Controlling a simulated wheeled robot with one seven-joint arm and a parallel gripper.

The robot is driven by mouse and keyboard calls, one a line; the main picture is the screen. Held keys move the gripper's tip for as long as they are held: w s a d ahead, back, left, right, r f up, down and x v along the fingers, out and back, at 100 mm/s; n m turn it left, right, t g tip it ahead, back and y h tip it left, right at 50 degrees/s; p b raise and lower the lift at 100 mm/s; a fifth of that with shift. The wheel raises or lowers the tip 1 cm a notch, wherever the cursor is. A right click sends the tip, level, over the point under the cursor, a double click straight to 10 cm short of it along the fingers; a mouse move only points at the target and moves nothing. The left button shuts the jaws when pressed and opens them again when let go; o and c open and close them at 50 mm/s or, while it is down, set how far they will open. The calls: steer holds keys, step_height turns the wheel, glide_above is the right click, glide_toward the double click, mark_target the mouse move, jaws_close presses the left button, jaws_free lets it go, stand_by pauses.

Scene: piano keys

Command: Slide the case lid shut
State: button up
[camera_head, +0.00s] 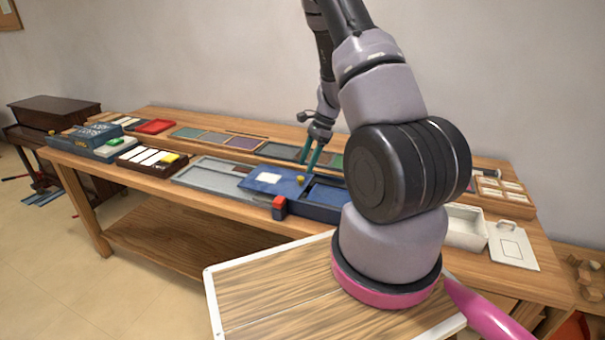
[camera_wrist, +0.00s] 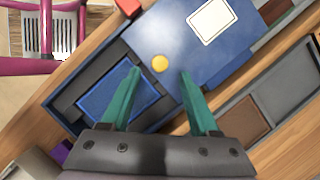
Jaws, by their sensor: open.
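The blue case (camera_head: 322,212) lies on the long wooden table, and its blue lid (camera_head: 262,181) covers only part of it. The lid carries a white label and a round yellow knob (camera_head: 300,180). In the wrist view the open part of the case (camera_wrist: 118,97) shows a blue compartment and dark strips inside. The lid (camera_wrist: 222,62) lies to its right there, with the knob (camera_wrist: 160,63) near its edge. My gripper (camera_wrist: 160,72) is open, its two green fingers spread on either side of the knob in that view. In the head view my gripper (camera_head: 312,158) is above and behind the case.
A red and blue block (camera_head: 279,207) stands at the case's front edge. A grey tray (camera_head: 205,177) adjoins the left, with a row of coloured panels (camera_head: 215,139) behind. A white bin (camera_head: 465,228) and a white board (camera_head: 511,246) are at the right.

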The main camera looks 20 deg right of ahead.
mark_target(301, 177)
steer(key=shift+x, duration=2.1)
jaws_close()
